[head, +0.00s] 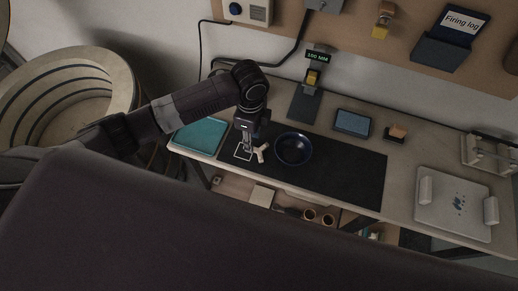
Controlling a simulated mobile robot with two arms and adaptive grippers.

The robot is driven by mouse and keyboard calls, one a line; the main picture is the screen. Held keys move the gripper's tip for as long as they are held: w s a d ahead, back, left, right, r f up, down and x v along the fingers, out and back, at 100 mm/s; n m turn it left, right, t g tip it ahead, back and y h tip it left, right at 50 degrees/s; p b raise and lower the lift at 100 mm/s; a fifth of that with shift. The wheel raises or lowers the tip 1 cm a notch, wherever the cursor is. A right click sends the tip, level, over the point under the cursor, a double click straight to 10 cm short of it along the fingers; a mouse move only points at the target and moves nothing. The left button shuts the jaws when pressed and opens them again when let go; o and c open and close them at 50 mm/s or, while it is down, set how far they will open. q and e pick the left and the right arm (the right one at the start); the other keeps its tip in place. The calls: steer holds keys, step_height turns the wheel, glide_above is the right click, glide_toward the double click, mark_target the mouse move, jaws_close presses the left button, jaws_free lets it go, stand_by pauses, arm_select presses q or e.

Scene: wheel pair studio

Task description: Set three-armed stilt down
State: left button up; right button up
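The three-armed stilt (261,153) is a small, pale cream piece at the left part of the black mat (345,174), left of the dark blue bowl (293,149). My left gripper (249,148) points down over the mat right beside the stilt, and one arm of the stilt reaches toward its fingertips. The fingers are too small and dark to tell whether they are open or shut on the stilt, or whether the stilt touches the mat. A white outlined square (238,156) on the mat is partly hidden by the gripper. My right gripper is not in view.
A teal pad (201,135) lies left of the mat. A gauge stand (304,103), a grey tablet (352,122) and a small sponge block (397,132) stand behind it. A pale tray (453,209) is at the right. The mat right of the bowl is clear.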

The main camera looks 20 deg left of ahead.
mark_target(257, 150)
arm_select(q)
steer(key=shift+f+p, duration=0.55)
steer(key=shift+f, duration=1.7)
jaws_close()
